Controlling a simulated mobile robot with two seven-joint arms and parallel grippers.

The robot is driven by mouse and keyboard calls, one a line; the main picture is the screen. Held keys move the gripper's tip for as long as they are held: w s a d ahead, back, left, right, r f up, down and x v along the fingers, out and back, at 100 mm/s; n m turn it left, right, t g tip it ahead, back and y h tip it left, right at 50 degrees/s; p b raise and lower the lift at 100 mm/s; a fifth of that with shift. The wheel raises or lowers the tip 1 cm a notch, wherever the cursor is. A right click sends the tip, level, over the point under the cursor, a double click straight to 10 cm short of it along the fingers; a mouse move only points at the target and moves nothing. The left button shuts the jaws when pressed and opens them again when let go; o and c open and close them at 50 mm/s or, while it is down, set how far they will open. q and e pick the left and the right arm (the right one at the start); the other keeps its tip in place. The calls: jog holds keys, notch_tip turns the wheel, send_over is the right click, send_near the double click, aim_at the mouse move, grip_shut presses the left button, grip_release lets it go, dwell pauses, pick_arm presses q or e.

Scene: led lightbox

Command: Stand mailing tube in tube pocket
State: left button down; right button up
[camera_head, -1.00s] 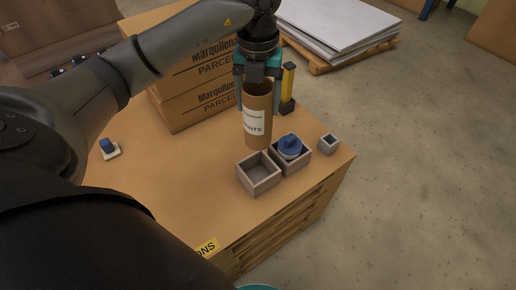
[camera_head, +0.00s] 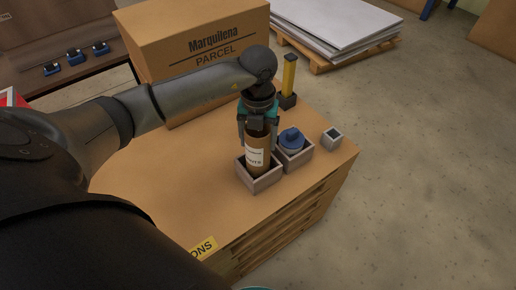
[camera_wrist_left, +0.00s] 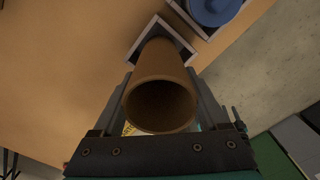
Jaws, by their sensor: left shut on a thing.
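The brown mailing tube (camera_head: 257,158), with a white label, stands roughly upright. Its lower end is inside the square grey tube pocket (camera_head: 264,184), hidden behind the front wall, so I cannot tell if it touches the floor. My left gripper (camera_head: 258,132) is shut on the tube's upper part from above. In the left wrist view the open tube (camera_wrist_left: 160,90) lies between the fingers, and its far end is within the walls of the pocket (camera_wrist_left: 136,47). My right gripper is not in view.
A second grey pocket (camera_head: 296,162) with a blue round item (camera_head: 291,140) adjoins on the right. A small grey box (camera_head: 331,139) and a yellow-and-black post (camera_head: 289,82) stand nearby. A large parcel box (camera_head: 195,40) is behind.

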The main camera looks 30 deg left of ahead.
pick_arm(q)
notch_tip(320, 180, down, 2)
jog(key=shift+f+b, duration=0.25)
jog(key=shift+b, duration=0.2)
jog(key=shift+f, duration=0.5)
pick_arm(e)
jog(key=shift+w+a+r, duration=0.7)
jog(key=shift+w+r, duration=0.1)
pick_arm(q)
jog(key=shift+f, duration=0.15)
grip_release()
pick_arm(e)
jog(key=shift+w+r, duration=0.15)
pick_arm(q)
jog(key=shift+r, duration=0.2)
notch_tip(320, 180, up, 12)
jog(key=p, duration=0.4)
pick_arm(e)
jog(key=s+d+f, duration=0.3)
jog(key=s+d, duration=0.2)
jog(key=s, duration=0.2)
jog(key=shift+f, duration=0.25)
